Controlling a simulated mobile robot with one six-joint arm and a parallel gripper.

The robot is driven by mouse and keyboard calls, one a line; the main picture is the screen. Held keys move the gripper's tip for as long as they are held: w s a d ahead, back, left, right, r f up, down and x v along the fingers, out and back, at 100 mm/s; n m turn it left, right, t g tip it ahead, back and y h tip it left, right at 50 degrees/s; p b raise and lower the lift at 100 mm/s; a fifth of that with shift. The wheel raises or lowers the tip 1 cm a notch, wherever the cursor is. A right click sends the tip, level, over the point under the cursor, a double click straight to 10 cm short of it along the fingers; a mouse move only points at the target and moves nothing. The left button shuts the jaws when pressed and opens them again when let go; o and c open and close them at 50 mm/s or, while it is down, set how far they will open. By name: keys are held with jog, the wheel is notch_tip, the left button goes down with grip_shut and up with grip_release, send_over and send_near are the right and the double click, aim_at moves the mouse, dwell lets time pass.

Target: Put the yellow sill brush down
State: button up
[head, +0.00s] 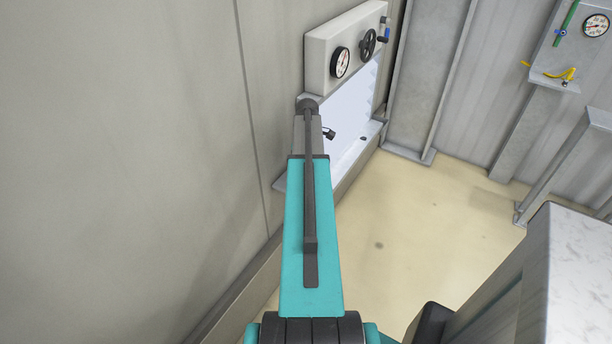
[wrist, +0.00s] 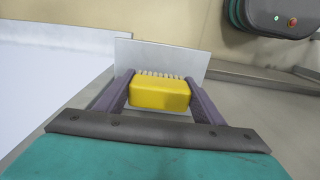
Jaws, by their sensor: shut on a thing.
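The yellow sill brush (wrist: 160,94) is a yellow block with pale bristles along its far side. In the wrist view, my gripper (wrist: 160,82) is shut on it, with one purple finger at each end of the block. A light grey plate (wrist: 190,60) stands just beyond the bristles; I cannot tell whether they touch it. In the head view my arm reaches toward a pale ledge (head: 368,134) below a wall panel, and it hides the brush and the fingers.
The wall panel (head: 318,62) carries a round gauge (head: 340,62) and a dark handwheel (head: 368,43). A plain wall runs close along the left of my arm. A grey post (head: 420,85) stands right of the ledge. The floor (head: 420,215) to the right is open.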

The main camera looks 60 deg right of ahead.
jog(key=shift+f+p, duration=0.55)
jog(key=shift+f, duration=1.2)
jog(key=shift+f, duration=0.1)
jog(key=o, duration=1.1)
jog(key=shift+r+b, duration=1.25)
jog(key=shift+r, duration=4.9)
jog(key=shift+s, duration=0.15)
